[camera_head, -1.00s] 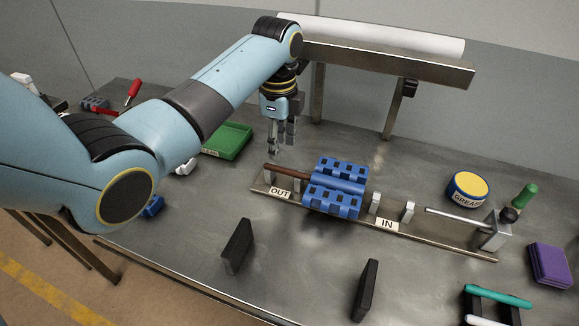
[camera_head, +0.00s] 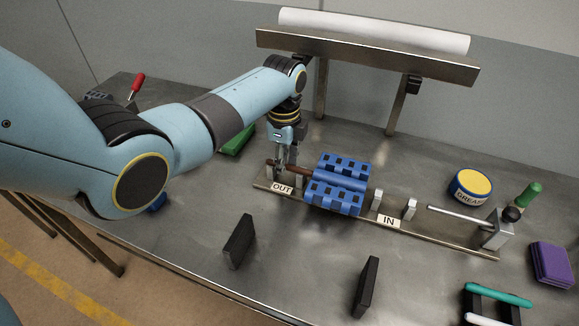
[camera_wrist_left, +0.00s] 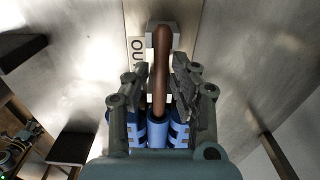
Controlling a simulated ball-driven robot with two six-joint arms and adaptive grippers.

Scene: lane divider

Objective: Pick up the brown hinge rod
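The brown hinge rod (camera_head: 302,169) lies along the rail, with its free end over the OUT end and its other end inside the blue hinge block (camera_head: 338,185). In the left wrist view the rod (camera_wrist_left: 161,60) runs up the middle, past the OUT label, from the blue knuckles (camera_wrist_left: 157,133). My left gripper (camera_head: 286,160) is down at the rod's free end. In the wrist view its fingers (camera_wrist_left: 160,82) stand open on either side of the rod, with gaps showing. My right gripper is not in view.
The metal rail (camera_head: 450,243) carries upright posts, an IN label and a silver pin at its right. A grease tin (camera_head: 470,188) and green-topped bottle stand right. Two black upright plates (camera_head: 239,242) stand in front. A raised shelf (camera_head: 370,58) spans the back.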

